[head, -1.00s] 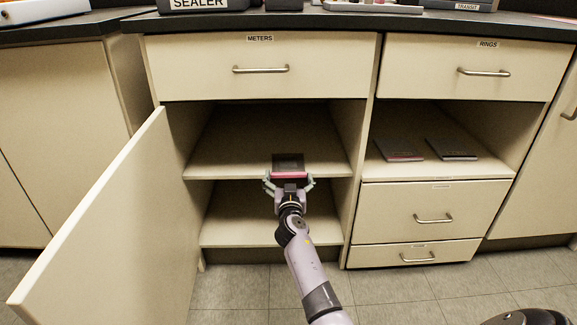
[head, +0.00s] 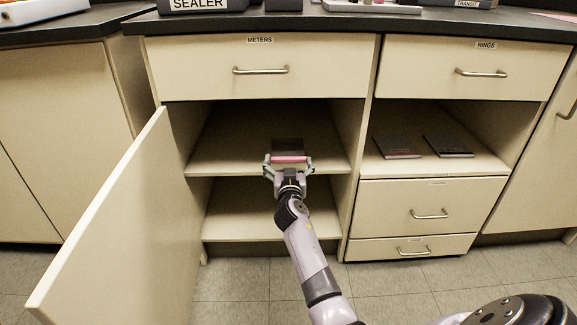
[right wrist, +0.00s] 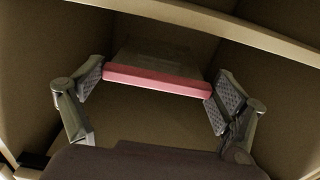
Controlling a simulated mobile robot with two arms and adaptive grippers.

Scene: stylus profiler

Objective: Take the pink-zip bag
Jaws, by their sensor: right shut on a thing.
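The pink-zip bag (head: 288,158) is a dark, see-through flat bag with a pink strip along its near edge. It is at the front of the middle shelf inside the open cabinet in the head view. My right gripper (head: 289,166) is shut on the two ends of its pink strip. In the right wrist view the pink-zip bag (right wrist: 157,80) spans between the two finger pads of the right gripper (right wrist: 157,88). Whether the bag touches the shelf cannot be told. My left gripper is not in view.
The cabinet door (head: 120,220) stands open at the left. The shelf (head: 225,162) is otherwise bare. Two dark flat items (head: 397,147) (head: 447,146) lie in the open bay to the right. A METERS drawer (head: 300,85) is shut above.

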